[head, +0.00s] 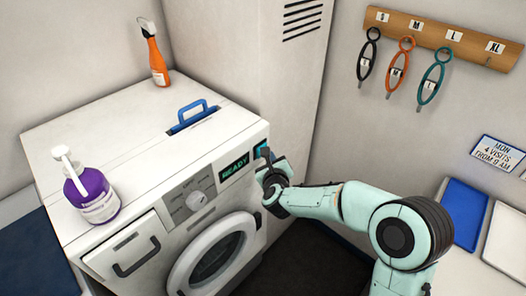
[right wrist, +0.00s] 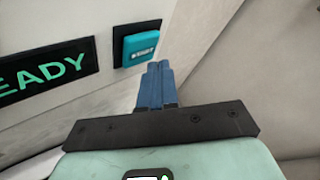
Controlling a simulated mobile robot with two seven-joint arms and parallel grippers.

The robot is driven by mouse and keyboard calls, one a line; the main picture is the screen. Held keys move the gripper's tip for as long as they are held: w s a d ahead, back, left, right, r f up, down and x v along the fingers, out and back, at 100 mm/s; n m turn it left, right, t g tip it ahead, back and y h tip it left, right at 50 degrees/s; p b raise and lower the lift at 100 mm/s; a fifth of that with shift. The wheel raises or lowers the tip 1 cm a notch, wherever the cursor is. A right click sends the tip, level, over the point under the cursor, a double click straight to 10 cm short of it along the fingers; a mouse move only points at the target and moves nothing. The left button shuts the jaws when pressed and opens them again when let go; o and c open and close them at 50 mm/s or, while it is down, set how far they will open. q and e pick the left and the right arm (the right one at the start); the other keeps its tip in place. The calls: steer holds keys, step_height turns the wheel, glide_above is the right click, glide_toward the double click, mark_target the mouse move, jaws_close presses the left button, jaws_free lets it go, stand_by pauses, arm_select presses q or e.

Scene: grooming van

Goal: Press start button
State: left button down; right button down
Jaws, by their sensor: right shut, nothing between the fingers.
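A white washing machine (head: 130,150) stands against the wall in the head view, its display (head: 236,170) reading READY. The teal start button (right wrist: 142,44) sits on a dark square plate right of the display in the right wrist view. In the head view the button (head: 260,149) shows at the panel's right end, partly covered by my gripper. My right gripper (right wrist: 160,66) is shut and empty, its blue fingertips just below the button in the wrist picture. I cannot tell whether they touch it. My left gripper is not in view.
A purple pump bottle (head: 92,195), a blue-handled part (head: 193,118) and an orange spray bottle (head: 157,62) are on top of the machine. Looped leads (head: 402,65) hang from a wooden rack (head: 440,37) at right. Blue (head: 463,213) and white trays lie below.

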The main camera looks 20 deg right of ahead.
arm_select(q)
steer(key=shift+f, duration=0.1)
arm_select(e)
steer(key=shift+w, duration=0.1)
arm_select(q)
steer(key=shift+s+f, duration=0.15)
arm_select(e)
steer(key=shift+w+a, duration=0.15)
steer(key=shift+w, duration=0.1)
steer(key=shift+w+a, duration=0.2)
steer(key=shift+w, duration=0.3)
stand_by(0.6)
arm_select(q)
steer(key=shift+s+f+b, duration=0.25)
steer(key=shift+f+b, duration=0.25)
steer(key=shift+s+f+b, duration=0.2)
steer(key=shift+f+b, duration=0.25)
steer(key=shift+b, duration=0.05)
arm_select(e)
steer(key=shift+s+d, duration=0.35)
steer(key=shift+s, duration=0.55)
